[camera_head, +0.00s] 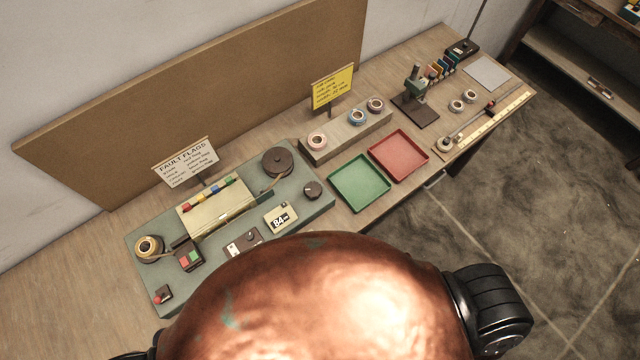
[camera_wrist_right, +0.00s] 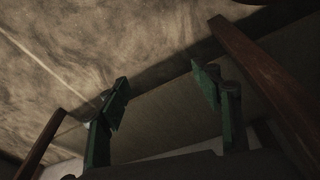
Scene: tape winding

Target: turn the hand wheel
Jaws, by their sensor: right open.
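The winding machine is a grey-green base (camera_head: 245,215) on the bench in the head view. Neither gripper shows in the head view, and no hand wheel shows in the wrist view.
A green tray (camera_head: 332,193) and a red tray (camera_head: 424,163) lie right of the machine. A grey block (camera_head: 335,139) bears tape rolls. A yellow sign (camera_head: 333,86) stands behind. A large copper dome hides the bench's near middle.

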